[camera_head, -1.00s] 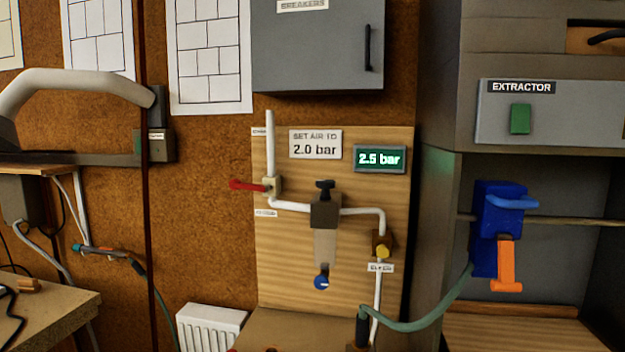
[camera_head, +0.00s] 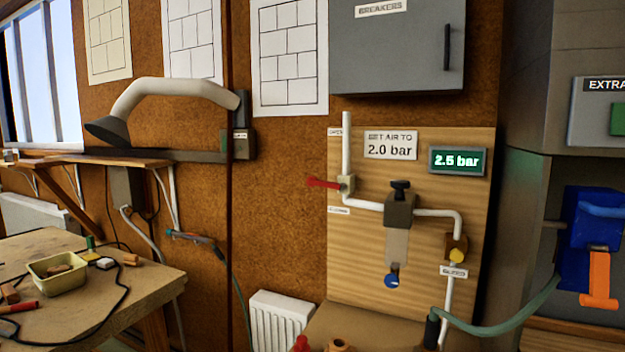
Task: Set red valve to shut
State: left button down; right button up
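The red valve handle (camera_head: 322,182) sticks out to the left, level, from a small pale valve body (camera_head: 346,184) on the white pipe at the left of the wooden panel (camera_head: 350,270). The pipe runs down through the valve body, so the handle lies across it. Small labels sit above and below the handle at the panel's left edge; they are too small to read surely. A display (camera_head: 457,160) reads 2.5 bar beside a sign (camera_head: 390,145) reading SET AIR TO 2.0 bar. Neither of my grippers is in view.
A green hose (camera_head: 510,312) runs right. A grey breakers box (camera_head: 396,50) hangs above. A radiator (camera_head: 280,322) stands below left. A cluttered workbench (camera_head: 150,280) is at left.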

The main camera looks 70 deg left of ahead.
aim_at(311, 181)
jog(key=k, duration=0.55)
jog(key=u, duration=0.8)
jog(key=i, duration=0.5)
jog(key=z, duration=0.05)
